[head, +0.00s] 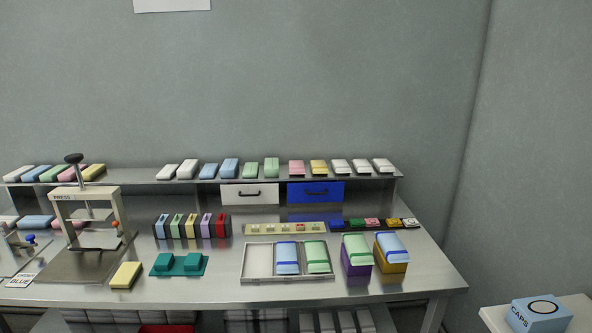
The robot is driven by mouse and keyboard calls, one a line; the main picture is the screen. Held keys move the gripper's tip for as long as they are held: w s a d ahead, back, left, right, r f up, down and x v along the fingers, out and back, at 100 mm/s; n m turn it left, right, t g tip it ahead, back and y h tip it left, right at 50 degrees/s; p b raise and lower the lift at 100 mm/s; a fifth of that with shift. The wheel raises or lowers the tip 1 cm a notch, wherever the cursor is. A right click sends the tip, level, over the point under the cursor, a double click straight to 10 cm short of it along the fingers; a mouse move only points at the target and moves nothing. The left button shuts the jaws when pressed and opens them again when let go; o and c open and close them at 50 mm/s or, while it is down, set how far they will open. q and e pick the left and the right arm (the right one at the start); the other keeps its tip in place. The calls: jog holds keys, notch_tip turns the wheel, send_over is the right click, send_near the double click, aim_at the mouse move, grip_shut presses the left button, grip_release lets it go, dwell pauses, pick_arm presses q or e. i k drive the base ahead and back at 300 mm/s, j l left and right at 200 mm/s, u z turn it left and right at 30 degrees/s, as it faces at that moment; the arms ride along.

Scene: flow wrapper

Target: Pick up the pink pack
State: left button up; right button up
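A pink pack (296,167) lies on the raised shelf (225,183) at the back of the bench, between a green pack (271,167) and a yellow pack (319,167). Another pinkish pack (73,173) lies in the row at the shelf's left end, between a green and a yellow pack. Neither of my grippers shows in the head view.
A press (87,215) stands at the left of the metal bench (225,288). A yellow pack (126,275), a teal fixture (178,265) and a tray (262,258) with blue and green packs lie in front. Purple (356,262) and orange (391,262) boxes stand right.

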aim_at(296, 168)
jog(key=u, duration=0.45)
jog(key=i+l+u, duration=0.15)
jog(key=u, duration=0.2)
jog(key=i+l+u, duration=0.15)
jog(key=l+u, duration=0.2)
jog(key=i+l+u, duration=0.1)
jog(key=l+u, duration=0.25)
jog(key=j, duration=0.1)
